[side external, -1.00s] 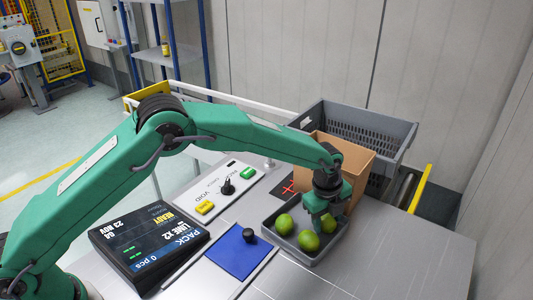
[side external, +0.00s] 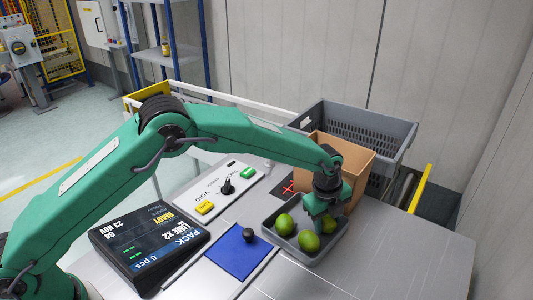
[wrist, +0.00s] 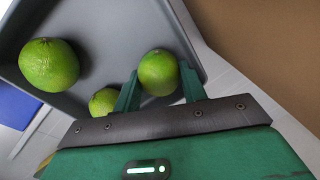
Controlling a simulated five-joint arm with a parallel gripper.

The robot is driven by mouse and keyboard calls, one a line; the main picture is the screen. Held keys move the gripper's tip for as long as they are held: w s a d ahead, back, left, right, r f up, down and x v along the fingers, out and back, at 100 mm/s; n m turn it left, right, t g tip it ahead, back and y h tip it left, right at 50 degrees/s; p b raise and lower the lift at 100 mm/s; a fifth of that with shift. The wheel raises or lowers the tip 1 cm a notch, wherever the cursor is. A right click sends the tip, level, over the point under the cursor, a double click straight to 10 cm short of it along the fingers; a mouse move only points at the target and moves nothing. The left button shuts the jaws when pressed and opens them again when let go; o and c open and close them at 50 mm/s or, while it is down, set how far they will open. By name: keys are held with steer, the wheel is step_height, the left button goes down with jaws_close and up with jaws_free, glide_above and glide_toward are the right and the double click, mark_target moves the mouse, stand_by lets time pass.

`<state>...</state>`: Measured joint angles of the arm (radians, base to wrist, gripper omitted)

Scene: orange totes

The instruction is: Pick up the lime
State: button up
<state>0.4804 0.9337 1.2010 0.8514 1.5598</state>
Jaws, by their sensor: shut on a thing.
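Three green limes are at the grey tray (side external: 338,246). One lime (wrist: 158,72) sits between the two fingers of my gripper (wrist: 159,82), which is shut on it close to a tray corner. In the side external view the right lime (side external: 328,224) is partly hidden by my gripper (side external: 319,211). A second lime (side external: 284,224) lies at the left, and a third lime (side external: 308,242) lies at the front. In the wrist view the two other limes are the large one (wrist: 48,65) and a partly hidden one (wrist: 103,102) beside the left finger.
An open cardboard box (side external: 357,160) stands right behind the tray, with a grey crate (side external: 397,130) beyond it. Left of the tray are a blue mat (side external: 238,256) with a black knob, a button panel (side external: 214,194) and a display (side external: 145,240). The table's front right is clear.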

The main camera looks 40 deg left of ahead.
mark_target(328, 217)
steer(key=shift+r, duration=0.1)
steer(key=shift+r, duration=0.85)
step_height(328, 217, up, 2)
steer(key=shift+r, duration=0.25)
steer(key=s+d+r, duration=0.6)
steer(key=s, duration=0.4)
steer(key=shift+r, duration=0.3)
